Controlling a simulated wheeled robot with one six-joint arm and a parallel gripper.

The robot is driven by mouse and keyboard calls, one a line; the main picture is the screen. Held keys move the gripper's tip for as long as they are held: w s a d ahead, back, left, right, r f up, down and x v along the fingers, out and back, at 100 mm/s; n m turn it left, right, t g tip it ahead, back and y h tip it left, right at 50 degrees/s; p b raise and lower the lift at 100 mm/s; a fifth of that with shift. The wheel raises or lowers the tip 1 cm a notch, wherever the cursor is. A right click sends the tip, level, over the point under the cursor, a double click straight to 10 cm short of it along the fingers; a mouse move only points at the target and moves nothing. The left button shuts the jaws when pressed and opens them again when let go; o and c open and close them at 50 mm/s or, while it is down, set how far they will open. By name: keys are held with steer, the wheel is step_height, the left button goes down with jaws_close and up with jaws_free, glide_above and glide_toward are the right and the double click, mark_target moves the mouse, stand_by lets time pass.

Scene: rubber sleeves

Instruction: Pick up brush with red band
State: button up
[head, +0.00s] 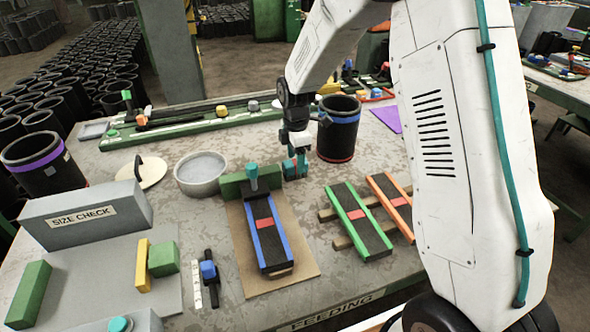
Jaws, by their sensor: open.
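My gripper (295,168), with teal fingers, is over the table near its middle. It points down, between the round grey dish and the dark cylinder with a blue band. The fingers are apart; a small reddish patch shows at their tips, too small to identify. I cannot clearly make out a brush with a red band. A teal-topped tool (252,176) stands left of my gripper at the end of a blue-edged dark strip (267,232), which has a red patch across it.
Green-edged (357,222) and orange-edged (393,205) strips lie on wooden bars at right. The grey dish (201,172), dark cylinder (338,128) and long green rail (190,124) stand behind. A grey SIZE CHECK block (85,216) is at left. Bare tabletop shows around the dish.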

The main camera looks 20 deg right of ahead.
mark_target(295, 162)
steer(key=f, duration=0.5)
steer(key=shift+w, duration=0.35)
steer(key=c, duration=1.1)
steer(key=shift+r, duration=0.15)
step_height(295, 162, up, 10)
steer(key=shift+f, duration=0.1)
steer(key=shift+o, duration=0.7)
